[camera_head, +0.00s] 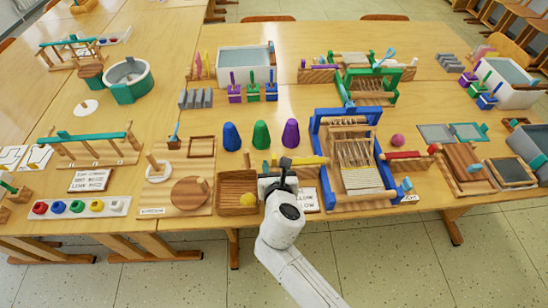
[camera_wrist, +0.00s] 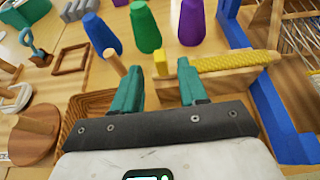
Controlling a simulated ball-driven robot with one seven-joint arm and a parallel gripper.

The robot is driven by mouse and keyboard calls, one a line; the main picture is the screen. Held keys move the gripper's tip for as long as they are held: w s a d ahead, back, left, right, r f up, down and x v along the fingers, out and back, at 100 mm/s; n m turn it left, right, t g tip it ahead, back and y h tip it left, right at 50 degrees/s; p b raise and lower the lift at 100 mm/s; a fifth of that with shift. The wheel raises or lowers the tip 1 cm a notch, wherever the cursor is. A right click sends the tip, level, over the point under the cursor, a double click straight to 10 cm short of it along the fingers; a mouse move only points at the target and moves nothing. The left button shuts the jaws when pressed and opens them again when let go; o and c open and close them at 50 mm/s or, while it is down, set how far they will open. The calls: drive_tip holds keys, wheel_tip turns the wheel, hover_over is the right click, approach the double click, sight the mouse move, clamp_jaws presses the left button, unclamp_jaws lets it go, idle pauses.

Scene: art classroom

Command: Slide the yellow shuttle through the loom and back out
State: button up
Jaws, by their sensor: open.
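The yellow shuttle (camera_head: 308,161) lies lengthwise on a wooden rest just left of the blue-framed loom (camera_head: 317,135), its right end pointing at the loom's left side. In the wrist view the shuttle (camera_wrist: 225,63) has a textured yellow body, with the loom's blue frame (camera_wrist: 262,85) to its right. My gripper (camera_head: 273,166) is open at the shuttle's left end. In the wrist view its two teal fingers (camera_wrist: 160,67) are spread apart with nothing clearly held. A small yellowish upright piece (camera_wrist: 160,61) shows beyond the gap; I cannot tell whether it joins the shuttle.
Blue (camera_head: 231,137), green (camera_head: 261,134) and purple (camera_head: 291,133) cones stand behind the shuttle. A red shuttle-like bar (camera_head: 403,154) lies right of the loom. A thin wooden peg (camera_wrist: 115,62) stands nearby.

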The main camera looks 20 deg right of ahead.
sight(275, 160)
drive_tip(key=shift+b+x, duration=0.3)
drive_tip(key=shift+x, duration=2.35)
drive_tip(key=shift+c, duration=0.2)
clamp_jaws()
